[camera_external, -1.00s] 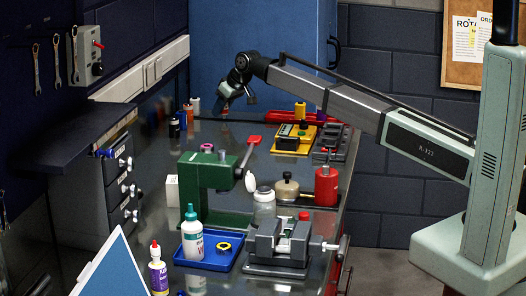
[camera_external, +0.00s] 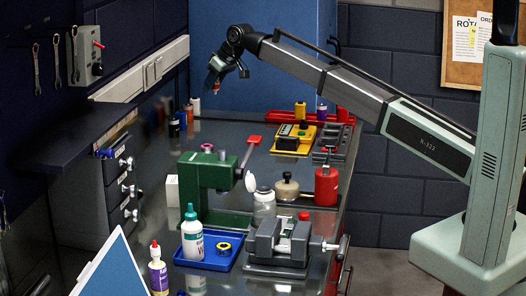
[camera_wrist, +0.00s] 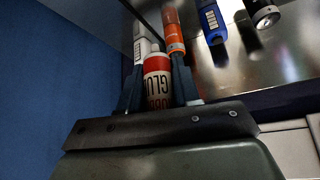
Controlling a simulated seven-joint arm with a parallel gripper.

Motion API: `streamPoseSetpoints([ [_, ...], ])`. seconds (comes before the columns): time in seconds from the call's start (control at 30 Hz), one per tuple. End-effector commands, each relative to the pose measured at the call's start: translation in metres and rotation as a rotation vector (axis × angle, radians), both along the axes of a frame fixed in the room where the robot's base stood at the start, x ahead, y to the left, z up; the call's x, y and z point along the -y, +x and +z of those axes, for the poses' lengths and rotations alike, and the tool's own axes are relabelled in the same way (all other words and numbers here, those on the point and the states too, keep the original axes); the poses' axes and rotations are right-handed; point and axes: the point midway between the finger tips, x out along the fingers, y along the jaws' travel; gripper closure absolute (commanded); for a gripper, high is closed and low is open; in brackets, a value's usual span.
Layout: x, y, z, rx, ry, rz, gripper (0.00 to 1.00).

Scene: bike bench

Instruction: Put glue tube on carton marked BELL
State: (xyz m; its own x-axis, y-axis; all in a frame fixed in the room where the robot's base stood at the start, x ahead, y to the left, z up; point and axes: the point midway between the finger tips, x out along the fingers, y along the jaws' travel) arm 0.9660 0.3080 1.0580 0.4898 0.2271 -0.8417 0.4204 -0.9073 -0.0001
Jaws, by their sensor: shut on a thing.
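A small white carton (camera_external: 172,191) stands left of the green press. No BELL marking is readable on it, so I cannot tell whether it is the named carton.
Several bottles (camera_external: 182,119) stand at the back left, near the wall. The green press (camera_external: 203,185), blue tray (camera_external: 211,262), grey vise (camera_external: 278,243) and red can (camera_external: 326,186) occupy the front. A yellow device (camera_external: 293,140) lies back right. Bare bench shows behind the press.

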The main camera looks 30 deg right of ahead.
Motion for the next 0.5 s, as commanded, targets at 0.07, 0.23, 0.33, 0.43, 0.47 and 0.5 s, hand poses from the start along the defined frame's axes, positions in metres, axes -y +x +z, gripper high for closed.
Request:
streamPoseSetpoints([
  [0.07, -0.031, -0.011, 0.003, 0.001, 0.000, 0.033, 0.97],
  [0.23, -0.099, -0.041, 0.013, 0.002, 0.001, 0.111, 0.97],
  [0.33, -0.137, -0.062, 0.019, 0.002, 0.001, 0.156, 0.97],
  [0.43, -0.173, -0.086, 0.026, 0.001, 0.000, 0.201, 0.97],
  [0.47, -0.184, -0.094, 0.028, 0.001, 0.000, 0.215, 0.97],
  [0.5, -0.198, -0.104, 0.030, 0.001, 0.001, 0.233, 0.97],
])
